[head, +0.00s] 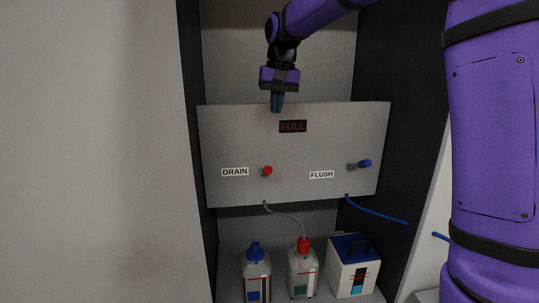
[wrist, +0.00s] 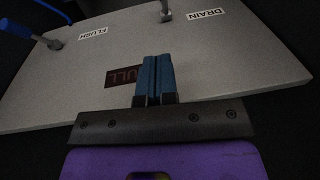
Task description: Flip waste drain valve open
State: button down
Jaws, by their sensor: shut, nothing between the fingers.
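The waste drain valve is a red knob (head: 267,170) beside the DRAIN label (head: 235,172) on a grey upright panel (head: 225,135). In the wrist view a grey valve stem (wrist: 165,10) shows at the top edge next to the DRAIN label (wrist: 206,14); its red end is not clearly seen there. My gripper (head: 277,108) is at the panel's top edge, above and a little right of the red knob, pointing down and apart from it. Its blue fingers (wrist: 155,75) are shut together with nothing between them.
A blue FLUSH valve handle (head: 364,163) sits at the panel's right. A dark FULL display (head: 293,126) is near the top. Below stand a blue-capped bottle (head: 257,275), a red-capped bottle (head: 303,270) with a tube, and a white box (head: 352,268). Dark walls flank the panel.

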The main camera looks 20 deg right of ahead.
send_over(266, 171)
jog(key=w+d, duration=0.3)
jog(key=w, duration=0.1)
notch_tip(266, 171, down, 10)
jog(key=f, duration=0.1)
jog(key=s+a+f, duration=0.1)
jog(key=f, duration=0.1)
jog(key=shift+s, duration=0.2)
jog(key=shift+s+a+f, duration=0.1)
jog(key=shift+f, duration=0.05)
jog(key=shift+f, duration=0.15)
